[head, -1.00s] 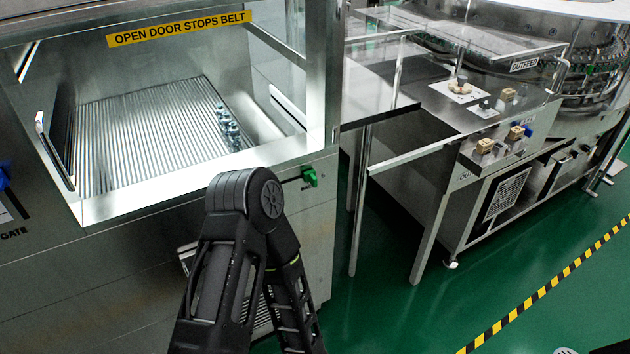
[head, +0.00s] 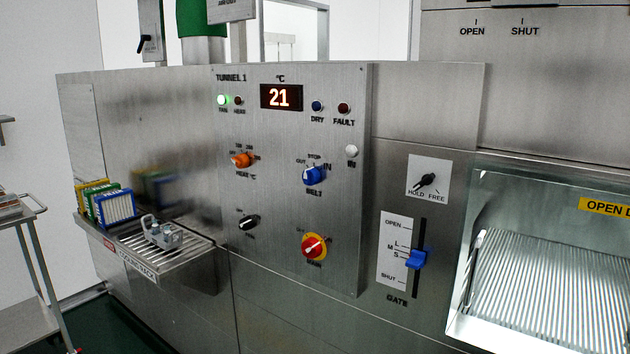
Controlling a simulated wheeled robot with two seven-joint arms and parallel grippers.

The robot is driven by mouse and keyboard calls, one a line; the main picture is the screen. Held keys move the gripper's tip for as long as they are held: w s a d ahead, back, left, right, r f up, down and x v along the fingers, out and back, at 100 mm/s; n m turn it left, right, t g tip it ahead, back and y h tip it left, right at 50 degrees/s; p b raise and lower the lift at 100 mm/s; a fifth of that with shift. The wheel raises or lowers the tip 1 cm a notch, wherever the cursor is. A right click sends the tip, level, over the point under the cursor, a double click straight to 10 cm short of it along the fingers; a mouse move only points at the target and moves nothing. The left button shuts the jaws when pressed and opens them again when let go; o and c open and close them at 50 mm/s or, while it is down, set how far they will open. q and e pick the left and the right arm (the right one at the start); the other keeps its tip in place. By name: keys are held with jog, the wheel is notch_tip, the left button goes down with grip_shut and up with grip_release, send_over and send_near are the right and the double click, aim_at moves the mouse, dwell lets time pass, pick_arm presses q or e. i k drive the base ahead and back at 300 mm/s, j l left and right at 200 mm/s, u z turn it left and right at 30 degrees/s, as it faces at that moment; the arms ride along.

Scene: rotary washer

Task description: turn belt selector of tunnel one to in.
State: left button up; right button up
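The belt selector (head: 314,175) is a blue knob on the steel TUNNEL 1 panel (head: 345,230) in the middle of the head view. OUT, STOP and IN are printed around its top, from left to right, and BELT below it. I cannot tell for sure which mark its pointer faces. A pale round button or lamp (head: 351,151) labelled IN sits up and to its right. Neither of my grippers is in view, and nothing touches the selector.
Near the selector are an orange heat knob (head: 241,160), a black knob (head: 249,222) and a red-yellow switch (head: 314,246). A blue gate lever (head: 416,259) is right of the panel. A shelf (head: 200,248) with racks juts out at lower left. The panel front looks clear.

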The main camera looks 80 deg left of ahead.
aim_at(310, 176)
jog(key=u, duration=3.1)
